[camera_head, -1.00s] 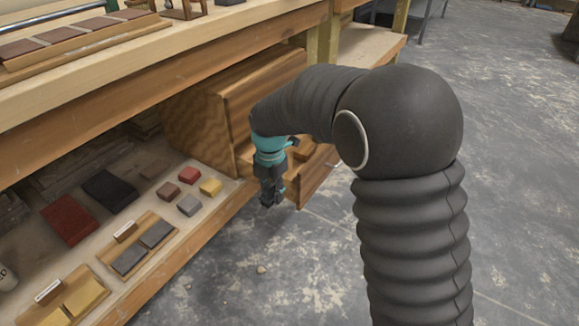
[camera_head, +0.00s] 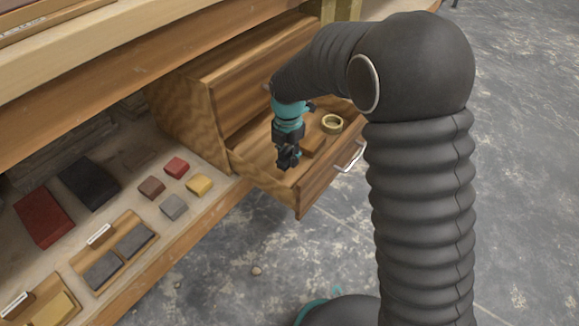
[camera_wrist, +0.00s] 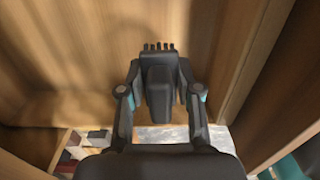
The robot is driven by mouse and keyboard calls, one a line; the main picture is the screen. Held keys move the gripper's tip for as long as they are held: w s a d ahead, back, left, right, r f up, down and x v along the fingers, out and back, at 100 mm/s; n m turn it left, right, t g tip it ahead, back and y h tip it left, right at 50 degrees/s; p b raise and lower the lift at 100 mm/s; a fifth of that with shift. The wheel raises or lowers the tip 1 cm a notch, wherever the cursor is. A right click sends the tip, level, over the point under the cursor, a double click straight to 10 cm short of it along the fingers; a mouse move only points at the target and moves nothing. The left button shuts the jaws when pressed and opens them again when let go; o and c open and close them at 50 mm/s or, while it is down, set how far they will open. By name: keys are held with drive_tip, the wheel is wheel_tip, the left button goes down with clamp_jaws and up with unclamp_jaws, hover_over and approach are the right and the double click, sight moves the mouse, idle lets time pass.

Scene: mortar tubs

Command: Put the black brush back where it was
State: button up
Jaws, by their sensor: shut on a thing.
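My gripper (camera_head: 287,148) points down over the left part of the open drawer (camera_head: 262,165) in the head view. In the wrist view my gripper (camera_wrist: 160,95) is shut on the black brush (camera_wrist: 158,88), with its short bristle-like teeth towards the top of the picture. In the head view the brush is hard to tell from the dark fingers. Wooden drawer surfaces surround it in the wrist view. I cannot tell whether the brush touches the drawer floor.
The drawer front carries a metal handle (camera_head: 350,158). Coloured blocks and slabs, among them a red slab (camera_head: 43,216), lie on the shelf at left.

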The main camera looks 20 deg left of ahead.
sight(288, 174)
drive_tip(key=shift+f+b, duration=0.35)
drive_tip(key=shift+f, duration=2.15)
drive_tip(key=shift+f, duration=0.15)
drive_tip(key=o, duration=1.1)
wheel_tip(288, 174, up, 12)
drive_tip(key=shift+r+p, duration=0.15)
drive_tip(key=shift+p, duration=0.85)
